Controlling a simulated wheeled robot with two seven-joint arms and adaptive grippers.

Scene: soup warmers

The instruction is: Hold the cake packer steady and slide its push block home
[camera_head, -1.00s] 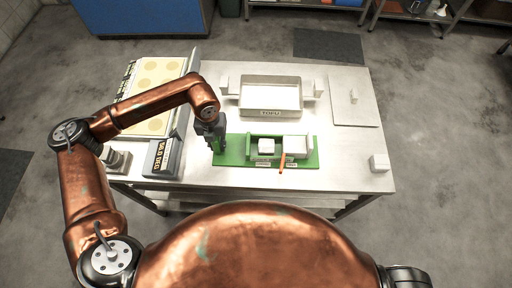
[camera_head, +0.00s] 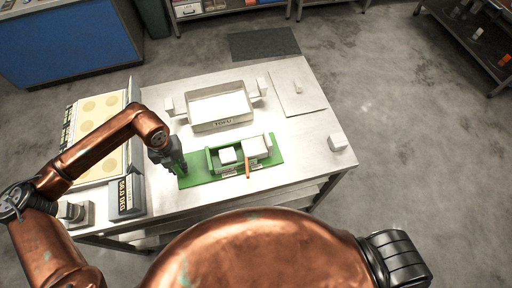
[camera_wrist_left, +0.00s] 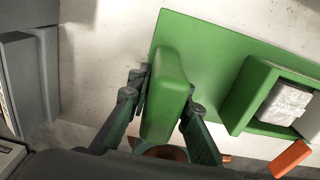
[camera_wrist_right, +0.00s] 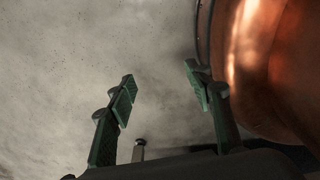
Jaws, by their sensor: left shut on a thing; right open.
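The cake packer (camera_head: 197,179) is a green base plate on the table, with a green-walled channel. A small pale block (camera_head: 228,156) sits in the channel, and a larger white block (camera_head: 257,146) stands at its right end. An orange handle (camera_head: 248,170) sticks out at the front. My left gripper (camera_head: 176,168) is at the plate's left end. In the left wrist view its fingers are shut on an upright green grip (camera_wrist_left: 166,95) of the packer. My right gripper (camera_wrist_right: 160,88) is open and empty above bare floor, beside my copper body.
A white TOFU tray (camera_head: 219,125) stands behind the packer, with small white blocks beside it. A board with pale round shapes (camera_head: 100,105) and a dark labelled box (camera_head: 127,197) are at left. The front right tabletop is clear.

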